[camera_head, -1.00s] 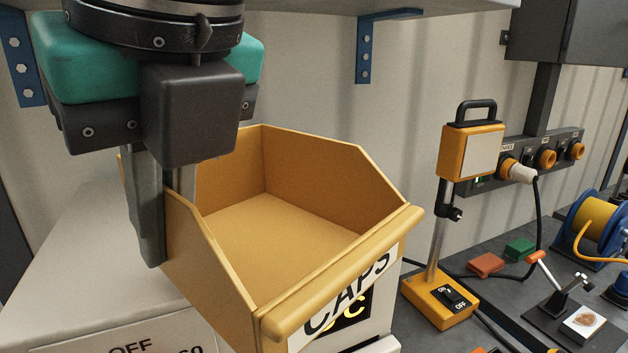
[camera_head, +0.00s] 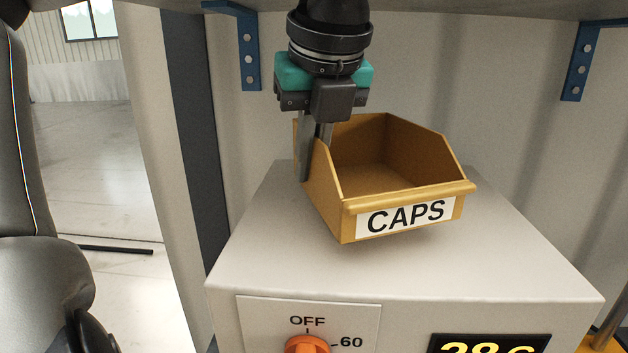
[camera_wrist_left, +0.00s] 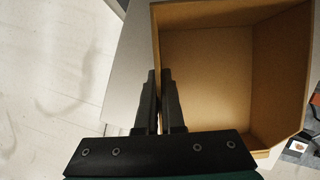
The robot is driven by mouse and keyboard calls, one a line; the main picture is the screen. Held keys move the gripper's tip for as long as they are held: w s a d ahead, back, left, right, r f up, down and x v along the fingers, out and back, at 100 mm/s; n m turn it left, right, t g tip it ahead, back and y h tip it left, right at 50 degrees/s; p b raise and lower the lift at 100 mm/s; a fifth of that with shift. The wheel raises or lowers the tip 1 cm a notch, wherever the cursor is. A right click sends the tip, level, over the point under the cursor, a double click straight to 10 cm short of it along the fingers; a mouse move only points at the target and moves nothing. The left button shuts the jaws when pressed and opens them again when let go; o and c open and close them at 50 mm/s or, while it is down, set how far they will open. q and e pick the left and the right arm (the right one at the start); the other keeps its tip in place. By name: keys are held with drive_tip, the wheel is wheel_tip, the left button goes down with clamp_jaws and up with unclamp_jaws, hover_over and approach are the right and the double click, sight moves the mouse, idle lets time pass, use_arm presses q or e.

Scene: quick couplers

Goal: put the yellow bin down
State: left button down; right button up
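The yellow bin (camera_head: 405,190), with a CAPS label on its front, is over the flat top of a white box-shaped machine (camera_head: 250,255). It sits roughly level. A soft shadow shows below its front edge; I cannot tell whether its base touches the top. My left gripper (camera_head: 313,160) comes down from above and is shut on the bin's left side wall, one finger outside and one inside. In the left wrist view, the fingers (camera_wrist_left: 159,78) stand on either side of the bin's wall, and the bin's inside (camera_wrist_left: 215,75) looks empty. My right gripper is not in view.
The machine's front has an orange knob (camera_head: 307,345) and a dark digit display (camera_head: 488,344). A shelf with blue brackets (camera_head: 248,45) hangs above. The machine top is bare around the bin. Open floor (camera_head: 105,185) lies to the left.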

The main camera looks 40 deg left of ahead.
sight(310, 196)
use_arm(q)
wheel_tip(310, 196, down, 3)
drive_tip(key=shift+f, duration=0.15)
drive_tip(key=shift+f+b, duration=0.2)
drive_tip(key=shift+b, duration=0.1)
drive_tip(key=c, duration=1)
unclamp_jaws()
drive_tip(key=shift+c, duration=0.2)
drive_tip(key=shift+r, duration=0.15)
drive_tip(key=shift+r+p, duration=0.2)
drive_tip(key=shift+p, duration=0.25)
drive_tip(key=v, duration=0.2)
drive_tip(key=shift+d+r+b, duration=0.15)
drive_tip(key=shift+r+b, duration=0.15)
drive_tip(key=shift+b, duration=0.05)
drive_tip(key=s+d, duration=0.2)
drive_tip(key=d, duration=0.1)
drive_tip(key=s+d+b, duration=0.1)
drive_tip(key=d, duration=0.3)
drive_tip(key=s+d+b, duration=0.1)
drive_tip(key=s+d, duration=0.1)
drive_tip(key=d, duration=0.1)
drive_tip(key=shift+s+d, duration=0.4)
